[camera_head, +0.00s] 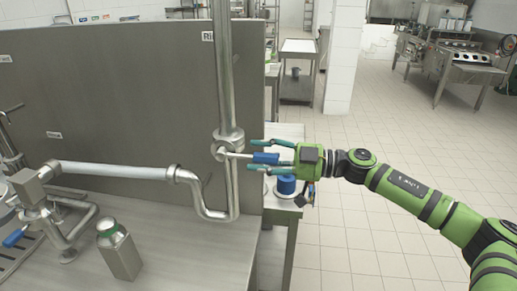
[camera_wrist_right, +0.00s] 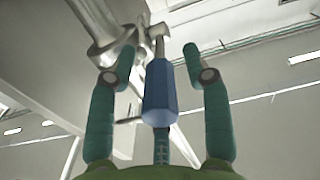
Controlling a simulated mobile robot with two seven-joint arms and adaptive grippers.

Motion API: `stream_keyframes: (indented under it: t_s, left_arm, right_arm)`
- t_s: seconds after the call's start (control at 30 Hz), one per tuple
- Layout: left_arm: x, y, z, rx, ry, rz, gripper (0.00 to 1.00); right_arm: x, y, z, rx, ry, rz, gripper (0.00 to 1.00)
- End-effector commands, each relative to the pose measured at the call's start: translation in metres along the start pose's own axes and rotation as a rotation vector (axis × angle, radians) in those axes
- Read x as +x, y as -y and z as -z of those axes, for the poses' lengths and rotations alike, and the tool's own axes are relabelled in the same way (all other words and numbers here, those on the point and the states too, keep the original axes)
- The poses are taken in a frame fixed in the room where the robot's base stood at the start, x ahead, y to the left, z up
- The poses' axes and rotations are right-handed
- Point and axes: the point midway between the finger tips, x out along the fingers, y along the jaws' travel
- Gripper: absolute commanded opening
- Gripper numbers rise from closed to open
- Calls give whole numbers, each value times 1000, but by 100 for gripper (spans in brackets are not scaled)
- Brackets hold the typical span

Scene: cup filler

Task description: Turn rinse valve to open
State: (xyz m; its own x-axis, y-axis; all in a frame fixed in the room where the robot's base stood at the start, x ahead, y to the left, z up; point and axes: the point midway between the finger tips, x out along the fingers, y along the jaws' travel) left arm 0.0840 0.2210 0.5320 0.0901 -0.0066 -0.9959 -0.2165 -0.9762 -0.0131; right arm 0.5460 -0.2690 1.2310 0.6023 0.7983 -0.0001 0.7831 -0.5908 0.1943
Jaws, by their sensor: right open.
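The rinse valve (camera_head: 228,141) sits on a vertical steel pipe beside a grey panel. Its lever points right and ends in a blue handle (camera_head: 265,158). My right gripper (camera_head: 256,155) is open, with its green fingers around the handle. In the right wrist view the blue handle (camera_wrist_right: 160,92) lies between the two open fingers, with a gap on each side. The metal valve body (camera_wrist_right: 105,30) shows at the upper left there. My left gripper is not in view.
A steel bottle with a green top (camera_head: 118,250) stands on the steel counter (camera_head: 165,262). Another blue-handled lever (camera_head: 14,238) is at the far left. A blue cylinder (camera_head: 286,185) is below my right gripper. Tiled floor (camera_head: 380,260) is open to the right.

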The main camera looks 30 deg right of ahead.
Motion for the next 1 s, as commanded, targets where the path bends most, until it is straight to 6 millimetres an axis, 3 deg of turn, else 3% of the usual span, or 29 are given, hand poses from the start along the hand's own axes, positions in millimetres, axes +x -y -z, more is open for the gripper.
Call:
stream_keyframes:
  t_s: [0.37,0.5,0.77,1.0]
  left_arm:
    - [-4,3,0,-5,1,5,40]
    - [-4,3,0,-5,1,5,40]
    - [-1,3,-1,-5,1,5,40]
    - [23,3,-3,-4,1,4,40]
  right_arm:
    - [7,0,-1,-1,1,0,50]
    - [7,0,-1,-1,1,0,0]
    - [7,0,-2,0,-4,-1,0]
    - [8,3,-13,2,-70,-11,0]
